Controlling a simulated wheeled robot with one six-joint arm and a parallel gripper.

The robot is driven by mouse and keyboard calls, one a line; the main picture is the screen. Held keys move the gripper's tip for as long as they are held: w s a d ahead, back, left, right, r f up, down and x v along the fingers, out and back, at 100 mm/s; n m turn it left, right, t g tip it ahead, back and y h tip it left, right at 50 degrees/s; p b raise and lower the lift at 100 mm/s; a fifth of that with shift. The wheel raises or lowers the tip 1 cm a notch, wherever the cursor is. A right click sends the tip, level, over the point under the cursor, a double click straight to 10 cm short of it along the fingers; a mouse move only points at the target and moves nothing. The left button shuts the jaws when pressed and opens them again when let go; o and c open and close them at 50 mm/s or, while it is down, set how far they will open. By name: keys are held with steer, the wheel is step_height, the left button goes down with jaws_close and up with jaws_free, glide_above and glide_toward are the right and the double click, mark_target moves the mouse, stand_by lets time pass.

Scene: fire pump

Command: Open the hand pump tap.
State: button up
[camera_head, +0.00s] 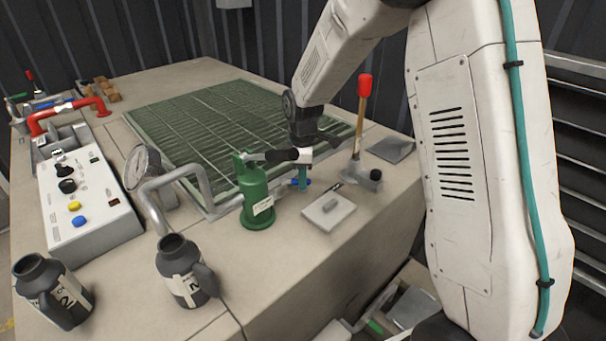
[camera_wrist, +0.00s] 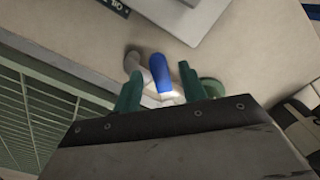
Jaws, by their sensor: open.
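The hand pump tap has a short blue handle (camera_wrist: 160,73), which also shows in the head view (camera_head: 304,182) just right of the green pump body (camera_head: 254,200). A grey metal piece (camera_wrist: 136,64) lies beside the handle in the wrist view. My gripper (camera_head: 301,176) points down over the tap and is open. Whether a finger touches the handle, I cannot tell. My gripper partly hides the tap in the head view.
A red-topped lever (camera_head: 363,95) stands upright right of my gripper. A grey pipe (camera_head: 175,178) and pressure gauge (camera_head: 140,168) are left of the pump. A green grate (camera_head: 220,125) lies behind. Two dark jugs (camera_head: 186,272) (camera_head: 52,292) and a control box (camera_head: 88,205) stand left.

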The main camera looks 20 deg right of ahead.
jaws_close()
steer(key=shift+w+n, duration=0.1)
steer(key=shift+n, duration=0.2)
steer(key=shift+w+n, duration=0.6)
steer(key=shift+n, duration=0.75)
steer(key=shift+w+n, duration=0.65)
steer(key=shift+n, duration=0.75)
steer(key=shift+w+n, duration=0.6)
steer(key=shift+n, duration=0.75)
jaws_free()
